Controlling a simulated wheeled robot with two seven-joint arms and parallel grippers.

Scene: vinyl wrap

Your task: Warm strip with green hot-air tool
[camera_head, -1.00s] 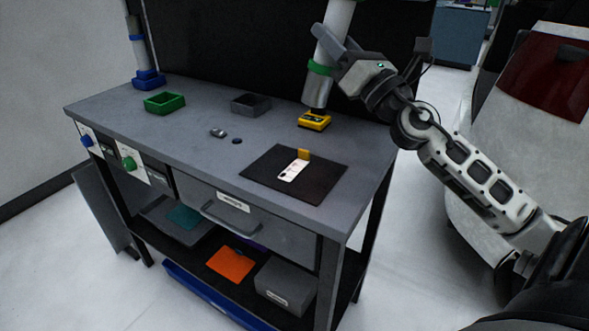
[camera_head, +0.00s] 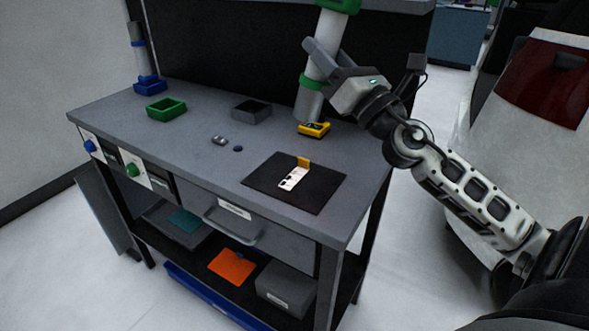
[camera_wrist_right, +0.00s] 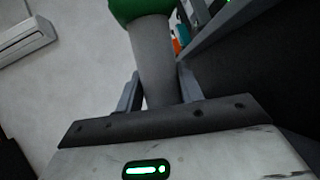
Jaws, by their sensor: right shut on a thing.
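The green hot-air tool (camera_head: 322,58) is a grey cylinder with green bands. It is tilted, its lower end in front of the back panel near a yellow item on the bench. My right gripper (camera_head: 315,62) is shut around its body; in the right wrist view the tool (camera_wrist_right: 156,65) stands between both fingers. A white strip (camera_head: 293,179) with dark marks lies on a black mat (camera_head: 327,187), with a small yellow-orange piece (camera_head: 303,162) at its far end. My left gripper is out of view.
On the bench (camera_head: 200,127) are a green open holder (camera_head: 166,109), a grey tray (camera_head: 263,112), a yellow item (camera_head: 314,130) and small grey pieces (camera_head: 219,140). A blue-banded tool (camera_head: 142,60) stands at the back left. Blue and green knobs are on the front.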

